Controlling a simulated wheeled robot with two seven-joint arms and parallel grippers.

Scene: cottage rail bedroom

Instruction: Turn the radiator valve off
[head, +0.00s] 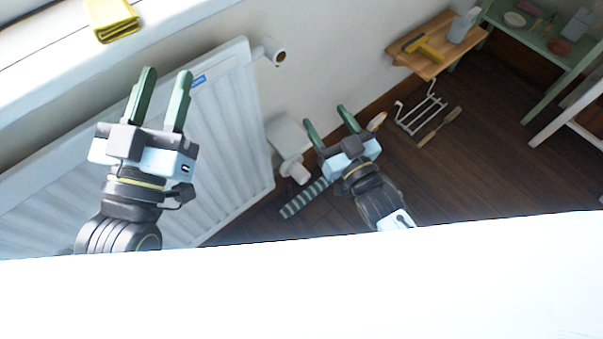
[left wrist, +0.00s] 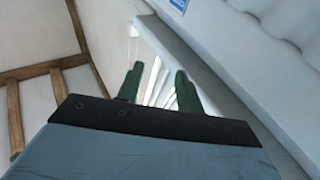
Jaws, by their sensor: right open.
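The white radiator (head: 225,120) stands along the wall under the sill in the head view. A white round fitting with a dark end (head: 275,52) sticks out at its top right corner. A white knob-like fitting (head: 295,170) sits by its lower right edge; I cannot tell for certain which fitting is the valve. My left gripper (head: 166,76) is open and empty in front of the radiator; its parted green fingers also show in the left wrist view (left wrist: 157,82). My right gripper (head: 325,116) is open, right of the lower fitting, with no visible contact.
A yellow folded item (head: 112,20) lies on the white sill. A striped roll-like thing (head: 304,198) is on the floor near the right gripper. A wooden shelf (head: 440,45), a white wire rack (head: 420,108) and a green table (head: 545,35) stand right. A white surface fills the bottom.

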